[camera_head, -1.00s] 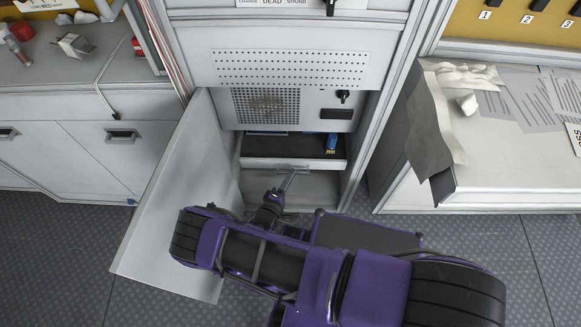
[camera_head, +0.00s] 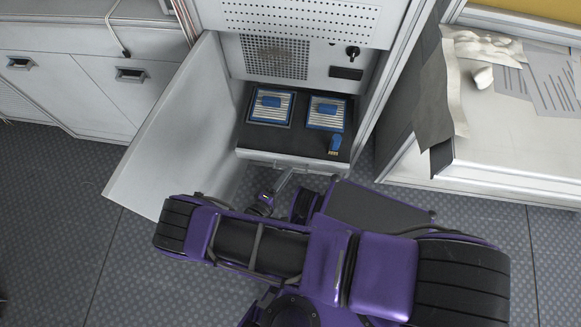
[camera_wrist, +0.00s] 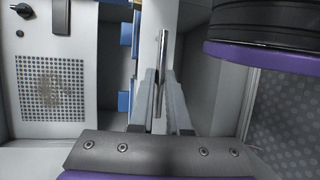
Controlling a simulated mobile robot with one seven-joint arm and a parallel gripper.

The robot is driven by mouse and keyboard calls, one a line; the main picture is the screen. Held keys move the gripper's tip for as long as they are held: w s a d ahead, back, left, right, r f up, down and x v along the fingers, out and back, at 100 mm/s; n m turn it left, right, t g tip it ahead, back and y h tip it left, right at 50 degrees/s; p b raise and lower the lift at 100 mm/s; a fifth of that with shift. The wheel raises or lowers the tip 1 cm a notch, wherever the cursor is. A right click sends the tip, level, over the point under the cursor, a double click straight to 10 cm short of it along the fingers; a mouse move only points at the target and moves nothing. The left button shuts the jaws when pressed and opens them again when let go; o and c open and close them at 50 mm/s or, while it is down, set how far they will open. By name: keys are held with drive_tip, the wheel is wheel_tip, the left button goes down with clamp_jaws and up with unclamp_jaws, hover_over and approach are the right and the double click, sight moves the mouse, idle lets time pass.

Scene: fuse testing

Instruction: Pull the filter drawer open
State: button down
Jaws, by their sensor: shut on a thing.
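The filter drawer (camera_head: 243,141) is pulled out of the white cabinet, and its dark bed shows. Two blue-framed filters (camera_head: 271,106) (camera_head: 326,113) lie in it side by side, with a small blue piece (camera_head: 334,144) at the front right. My gripper (camera_head: 284,178) is at the drawer's front. In the wrist view my gripper's fingers (camera_wrist: 161,105) are shut on the metal bar handle (camera_wrist: 164,50) of the drawer. The drawer's front face also shows behind the handle in the wrist view. Where the fingers touch the bar is partly hidden.
The cabinet door (camera_head: 170,130) stands open to the left of the drawer. A perforated panel (camera_head: 274,57) with a black knob (camera_head: 352,53) is above it. A white bench (camera_head: 500,150) with papers and gloves stands at the right. Grey floor is clear at the lower left.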

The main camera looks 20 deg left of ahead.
drive_tip(key=shift+s, duration=0.35)
drive_tip(key=c, duration=0.9)
unclamp_jaws()
drive_tip(key=shift+s, duration=0.1)
